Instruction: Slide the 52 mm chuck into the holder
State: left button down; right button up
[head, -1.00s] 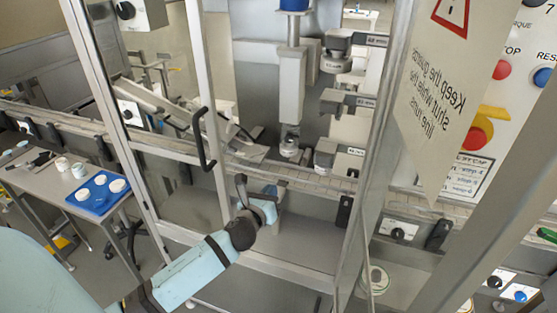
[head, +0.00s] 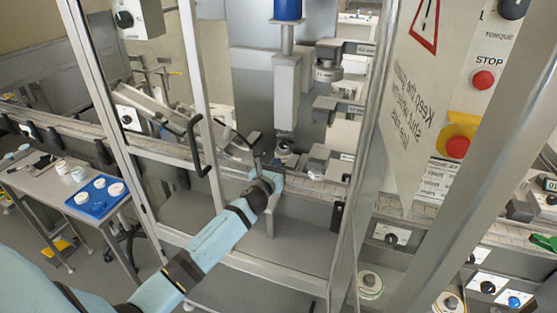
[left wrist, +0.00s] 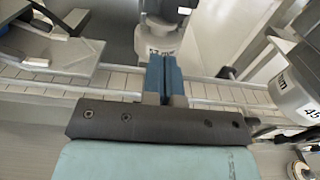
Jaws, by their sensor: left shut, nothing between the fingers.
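The chuck marked 52 mm (left wrist: 160,42) is a pale round piece below the grey spindle, just ahead of my fingers in the left wrist view. In the head view it shows under the spindle (head: 284,147), partly hidden behind my gripper. My left gripper (head: 272,176) reaches through the open guard; its blue fingers (left wrist: 163,75) are shut and empty, close to the chuck. I cannot tell if they touch it. To the right is a rack of holders; the middle holder (head: 338,107) shows no chuck. My right gripper is out of view.
A conveyor (left wrist: 215,92) runs beneath my fingers. The guard frame (head: 352,215) stands right of my arm. A blue tray (head: 97,197) is at left.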

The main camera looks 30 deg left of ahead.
aim_at(281, 156)
pick_arm(q)
jog(key=shift+x, duration=1.2)
jog(key=shift+x, duration=1.25)
jog(key=shift+r, duration=0.15)
jog(key=shift+s, duration=0.1)
